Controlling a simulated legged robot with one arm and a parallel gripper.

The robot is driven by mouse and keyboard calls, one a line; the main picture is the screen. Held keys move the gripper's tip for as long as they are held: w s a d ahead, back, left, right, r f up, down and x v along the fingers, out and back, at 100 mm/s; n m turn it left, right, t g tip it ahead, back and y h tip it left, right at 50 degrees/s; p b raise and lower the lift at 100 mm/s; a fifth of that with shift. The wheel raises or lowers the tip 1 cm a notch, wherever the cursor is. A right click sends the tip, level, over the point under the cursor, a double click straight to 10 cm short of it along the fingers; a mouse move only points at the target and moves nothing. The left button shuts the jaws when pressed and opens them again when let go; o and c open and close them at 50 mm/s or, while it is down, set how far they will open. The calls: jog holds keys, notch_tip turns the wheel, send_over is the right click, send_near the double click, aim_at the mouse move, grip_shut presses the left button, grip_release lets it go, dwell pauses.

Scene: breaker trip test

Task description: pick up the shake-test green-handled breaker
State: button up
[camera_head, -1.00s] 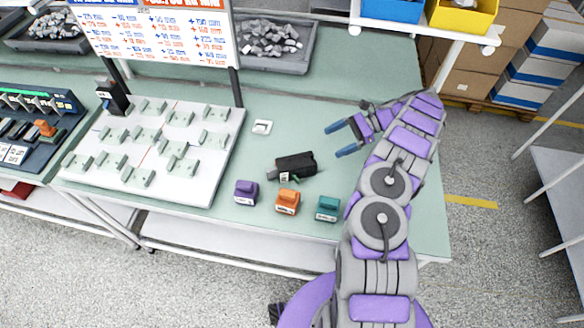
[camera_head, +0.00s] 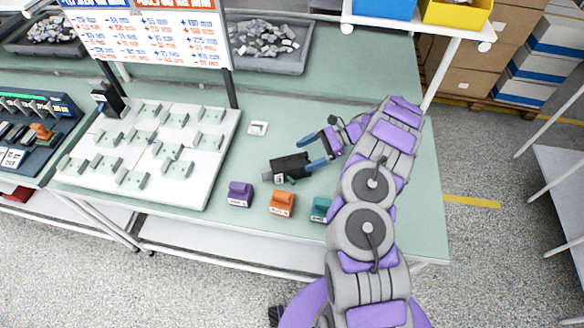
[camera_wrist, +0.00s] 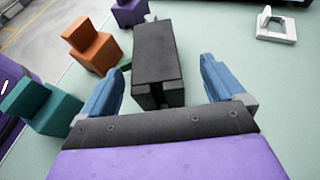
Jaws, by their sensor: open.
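The black breaker (camera_head: 290,166) lies on the green bench top, with a small green part showing on its near side in the head view. In the wrist view my gripper (camera_wrist: 165,90) has a finger on each side of the breaker's near end, with clear gaps.
Purple (camera_head: 240,194), orange (camera_head: 281,204) and teal (camera_head: 320,209) blocks stand along the front of the bench; the teal one is close to my arm. A small white item (camera_head: 258,128) lies behind the breaker. A white board (camera_head: 205,165) with several grey-green mounts is at left.

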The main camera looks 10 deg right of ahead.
aim_at(296, 161)
jog(key=x, duration=0.6)
jog(key=shift+s+a+r+b, duration=0.2)
jog(key=shift+s+a+b, duration=0.15)
jog(key=shift+a+b, duration=0.05)
jog(key=shift+d, duration=0.55)
jog(key=shift+c, duration=0.4)
jog(key=shift+d, duration=0.3)
jog(key=c, duration=0.3)
jog(key=shift+a, duration=0.65)
jog(key=c, duration=0.9)
jog(key=shift+d, duration=0.3)
jog(key=c, duration=0.3)
jog(key=shift+d, duration=0.15)
jog(key=shift+c, duration=0.3)
